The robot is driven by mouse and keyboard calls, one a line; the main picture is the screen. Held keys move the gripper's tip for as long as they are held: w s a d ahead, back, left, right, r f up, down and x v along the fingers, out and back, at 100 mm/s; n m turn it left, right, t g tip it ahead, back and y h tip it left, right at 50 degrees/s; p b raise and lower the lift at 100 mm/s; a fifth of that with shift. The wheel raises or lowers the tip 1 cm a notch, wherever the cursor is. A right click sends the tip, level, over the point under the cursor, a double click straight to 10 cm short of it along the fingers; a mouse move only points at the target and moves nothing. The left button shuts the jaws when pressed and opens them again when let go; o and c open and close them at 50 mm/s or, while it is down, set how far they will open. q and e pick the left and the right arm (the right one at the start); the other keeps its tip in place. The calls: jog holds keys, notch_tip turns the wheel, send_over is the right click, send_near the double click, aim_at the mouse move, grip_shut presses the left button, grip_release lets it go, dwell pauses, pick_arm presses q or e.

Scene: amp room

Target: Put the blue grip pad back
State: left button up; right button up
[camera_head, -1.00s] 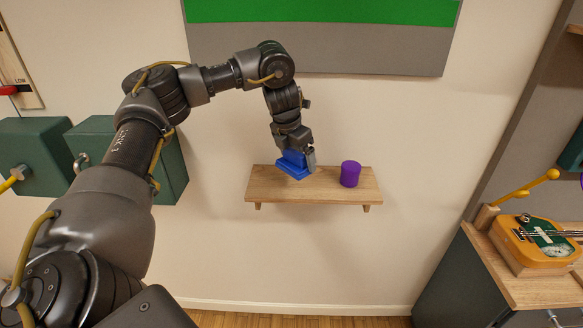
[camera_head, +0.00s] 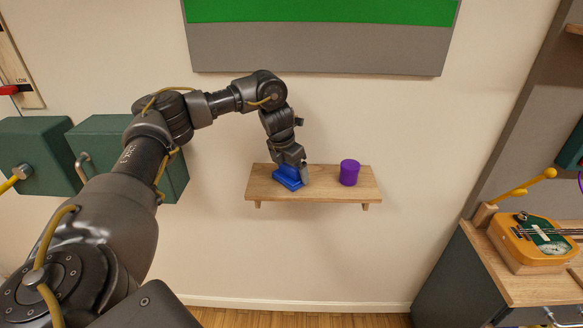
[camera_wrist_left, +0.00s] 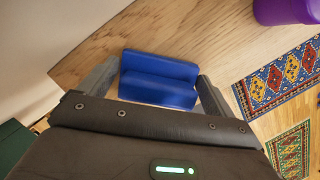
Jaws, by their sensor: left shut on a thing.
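The blue grip pad (camera_head: 287,178) is at the left part of the small wooden wall shelf (camera_head: 325,191). My left gripper (camera_head: 296,170) points down over the shelf and is shut on the pad. In the left wrist view the pad (camera_wrist_left: 158,78) sits between the two fingers, low over the shelf wood or touching it; I cannot tell which. The gripper hides part of the pad in the head view. My right gripper is not in view.
A purple cylinder (camera_head: 349,172) stands on the shelf to the right of the pad, with bare wood between. Green boxes (camera_head: 105,150) hang on the wall at left. A yellow instrument (camera_head: 532,240) lies on a cabinet at right.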

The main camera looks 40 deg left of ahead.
aim_at(284, 178)
pick_arm(q)
jog(key=o, duration=0.6)
jog(key=p+v, duration=0.1)
jog(key=v, duration=1.1)
